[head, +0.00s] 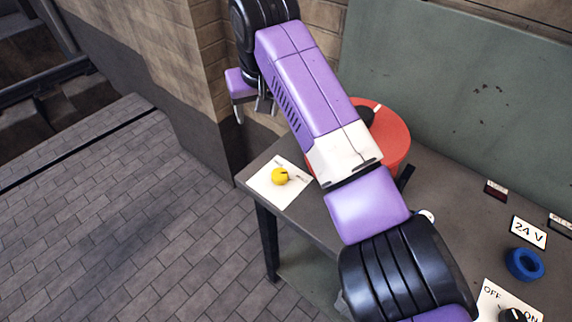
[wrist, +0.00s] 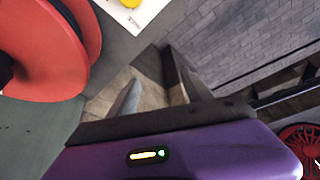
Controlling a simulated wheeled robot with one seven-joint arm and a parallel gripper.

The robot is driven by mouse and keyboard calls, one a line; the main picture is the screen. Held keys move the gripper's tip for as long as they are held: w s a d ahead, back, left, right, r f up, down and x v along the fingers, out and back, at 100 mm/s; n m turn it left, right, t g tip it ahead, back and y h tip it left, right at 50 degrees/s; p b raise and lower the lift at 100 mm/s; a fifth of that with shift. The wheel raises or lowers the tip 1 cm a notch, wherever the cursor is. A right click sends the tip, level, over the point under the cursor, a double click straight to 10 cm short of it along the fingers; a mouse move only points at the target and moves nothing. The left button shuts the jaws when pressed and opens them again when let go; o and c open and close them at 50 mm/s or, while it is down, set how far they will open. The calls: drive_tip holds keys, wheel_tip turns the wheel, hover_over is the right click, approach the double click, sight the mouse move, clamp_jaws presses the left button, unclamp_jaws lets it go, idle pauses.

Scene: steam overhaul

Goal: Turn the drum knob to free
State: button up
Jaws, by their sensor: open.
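The red drum (head: 393,140) stands on the workbench, partly hidden behind my arm. A black part (head: 366,115) with a white mark shows on its top. In front of the drum, to its left, a yellow knob (head: 280,176) sits on a white card (head: 264,186) at the bench corner; I cannot read the card's lettering. My gripper (head: 256,108) is open and empty, beyond the bench's left end by the brick wall, apart from knob and drum. In the wrist view the drum (wrist: 45,50) fills the left, and the yellow knob (wrist: 130,3) is cut by the top edge.
At the bench's right are a 24 V plate (head: 528,232), a blue ring (head: 524,264) and a black OFF/ON switch (head: 512,315). A brick pillar (head: 185,75) stands left of my gripper. A green panel (head: 460,90) rises behind the bench. The paved floor at left is clear.

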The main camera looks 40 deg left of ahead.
sight(280, 173)
drive_tip(key=s+d+f+g+h, duration=0.1)
drive_tip(key=d, duration=0.1)
drive_tip(key=s+d+f+h, duration=0.1)
drive_tip(key=d, duration=0.2)
drive_tip(key=s+d+f+g+h, duration=0.1)
drive_tip(key=d+f, duration=0.1)
drive_tip(key=d, duration=0.1)
drive_tip(key=shift+s+f+m+g+h, duration=0.1)
drive_tip(key=shift+m+g+h, duration=0.2)
drive_tip(key=shift+m+h, duration=0.1)
wheel_tip(280, 173, down, 8)
drive_tip(key=shift+r, duration=0.25)
drive_tip(key=shift+c, duration=0.3)
clamp_jaws()
drive_tip(key=shift+p, duration=0.3)
